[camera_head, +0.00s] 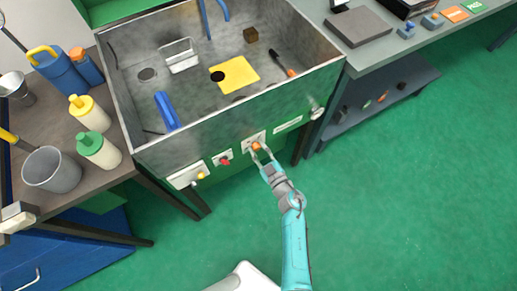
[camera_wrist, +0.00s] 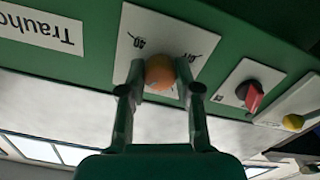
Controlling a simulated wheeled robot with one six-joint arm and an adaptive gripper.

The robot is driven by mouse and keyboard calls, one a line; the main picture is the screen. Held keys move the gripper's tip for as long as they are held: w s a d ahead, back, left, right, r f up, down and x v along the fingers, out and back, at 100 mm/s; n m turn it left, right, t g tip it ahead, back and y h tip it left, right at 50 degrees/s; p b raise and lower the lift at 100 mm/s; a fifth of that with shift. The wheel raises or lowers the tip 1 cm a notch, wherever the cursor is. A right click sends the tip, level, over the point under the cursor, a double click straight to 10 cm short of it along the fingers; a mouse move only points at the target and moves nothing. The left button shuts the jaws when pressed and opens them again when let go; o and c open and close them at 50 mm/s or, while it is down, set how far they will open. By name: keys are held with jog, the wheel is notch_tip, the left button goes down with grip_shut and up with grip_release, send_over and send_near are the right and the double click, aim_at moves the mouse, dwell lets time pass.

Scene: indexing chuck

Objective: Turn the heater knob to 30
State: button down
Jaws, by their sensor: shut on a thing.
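An orange round knob (camera_head: 256,146) sits on a white dial plate on the green front panel below the sink. My gripper (camera_head: 261,153) reaches it from below and in front. In the wrist view, my gripper (camera_wrist: 159,75) has one finger on each side of the orange knob (camera_wrist: 160,73) and is shut on it. The white dial plate (camera_wrist: 152,28) behind it shows dark scale marks and a numeral that looks like 40, seen turned over. The knob's pointer cannot be made out, and its lower sides are hidden by the fingers.
A red knob (camera_head: 224,161) on its own white plate and a yellow knob (camera_head: 201,176) are to the left. A white label (camera_head: 288,125) is to the right. The green floor at right is clear.

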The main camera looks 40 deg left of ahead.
dwell(0.4)
jog(key=c, duration=0.8)
grip_release()
jog(key=v, duration=1.2)
jog(key=shift+f, duration=0.1)
jog(key=s+d+r+m+t+h, duration=0.4)
jog(key=s+d+m+t, duration=0.15)
jog(key=d, duration=0.55)
jog(key=s+d+r+m+t+h, duration=0.45)
jog(key=s+d, duration=0.25)
jog(key=d, duration=0.4)
jog(key=s+d+r+m+g+h, duration=0.2)
jog(key=s+d+r+m+h, duration=0.5)
jog(key=s+d+r, duration=0.4)
notch_tip(320, 180, up, 2)
jog(key=shift+s+d+r+m+h, duration=0.1)
jog(key=shift+s+d+m+h, duration=0.35)
jog(key=shift+s, duration=0.8)
